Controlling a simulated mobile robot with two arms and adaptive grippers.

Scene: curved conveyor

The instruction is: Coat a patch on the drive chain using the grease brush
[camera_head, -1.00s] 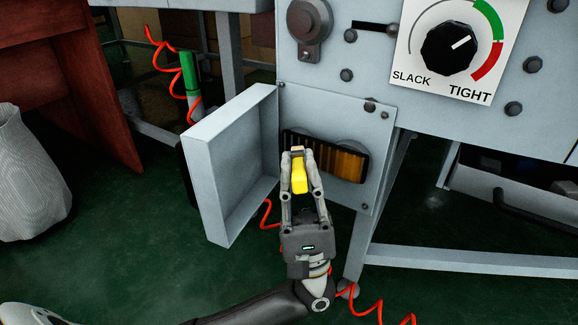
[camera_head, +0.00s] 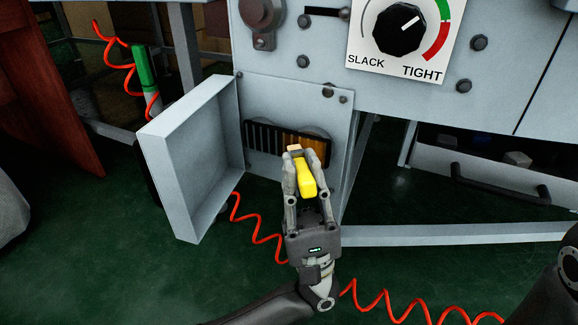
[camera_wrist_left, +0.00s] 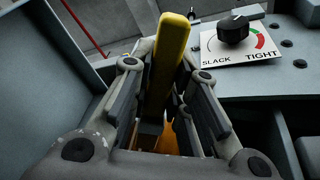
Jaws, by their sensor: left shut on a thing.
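My left gripper (camera_head: 298,160) is shut on the yellow handle of the grease brush (camera_head: 305,178), which also shows in the left wrist view (camera_wrist_left: 168,62). A pale tan tip (camera_head: 293,148) shows between the fingertips; the bristles are not clear. The drive chain (camera_head: 262,138) is a dark striped strip in an opening of the grey machine. Its right part looks amber, its left part darker with pale stripes. The fingertips are in front of the chain, right of its middle, and hide part of it. I cannot tell whether the brush touches it. My right gripper is out of view.
An open grey box-like cover (camera_head: 190,160) stands just left of the chain opening. A dial marked SLACK and TIGHT (camera_head: 403,30) is above right. A coiled red hose (camera_head: 258,228) hangs near the gripper. A table leg and crossbar (camera_head: 450,234) are to the right.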

